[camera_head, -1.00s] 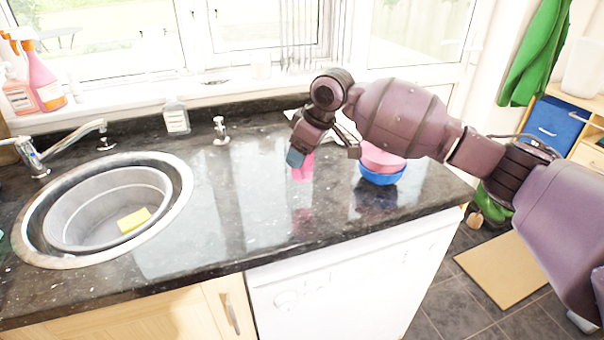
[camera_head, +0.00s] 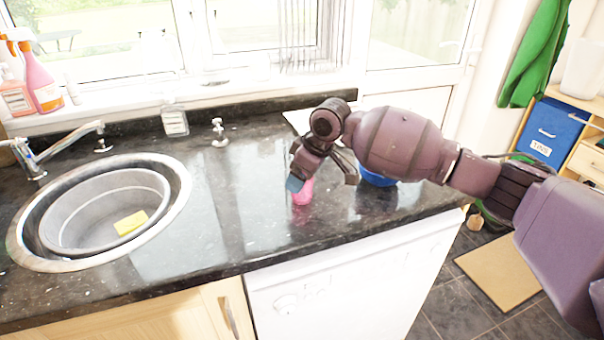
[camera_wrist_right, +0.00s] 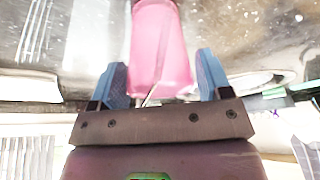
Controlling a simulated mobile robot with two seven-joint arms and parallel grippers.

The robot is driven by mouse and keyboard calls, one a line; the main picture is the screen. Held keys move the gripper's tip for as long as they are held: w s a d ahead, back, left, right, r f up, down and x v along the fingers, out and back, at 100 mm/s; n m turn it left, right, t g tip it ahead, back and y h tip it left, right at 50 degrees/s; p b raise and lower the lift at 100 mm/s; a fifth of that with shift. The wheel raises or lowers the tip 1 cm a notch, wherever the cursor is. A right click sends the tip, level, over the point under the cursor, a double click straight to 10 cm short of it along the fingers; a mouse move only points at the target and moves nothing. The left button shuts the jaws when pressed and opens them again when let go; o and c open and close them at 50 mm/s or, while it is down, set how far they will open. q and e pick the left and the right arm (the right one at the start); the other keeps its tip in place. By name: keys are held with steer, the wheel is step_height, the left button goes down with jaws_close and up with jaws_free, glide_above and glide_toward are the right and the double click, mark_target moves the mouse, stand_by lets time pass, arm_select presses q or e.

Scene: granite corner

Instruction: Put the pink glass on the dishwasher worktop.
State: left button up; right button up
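The pink glass (camera_head: 303,192) is at my right gripper (camera_head: 297,184), low over the dark worktop (camera_head: 225,215) above the white dishwasher front (camera_head: 350,285). Its base seems to touch the worktop or hang just above it; its reflection meets it. My left gripper is not in view.
A blue bowl (camera_head: 377,177) stands behind my right forearm, partly hidden. The round sink (camera_head: 85,215) with a yellow sponge (camera_head: 131,222) is at the left. A clear bottle (camera_head: 175,121) stands at the back. The worktop between sink and glass is clear.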

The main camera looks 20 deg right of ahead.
steer(key=shift+o, duration=1.3)
steer(key=shift+r, duration=0.1)
steer(key=shift+s+d+r, duration=0.1)
steer(key=shift+r, duration=0.25)
steer(key=p+v, duration=0.2)
steer(key=v, duration=0.9)
steer(key=shift+r, duration=0.15)
steer(key=shift+s, duration=0.1)
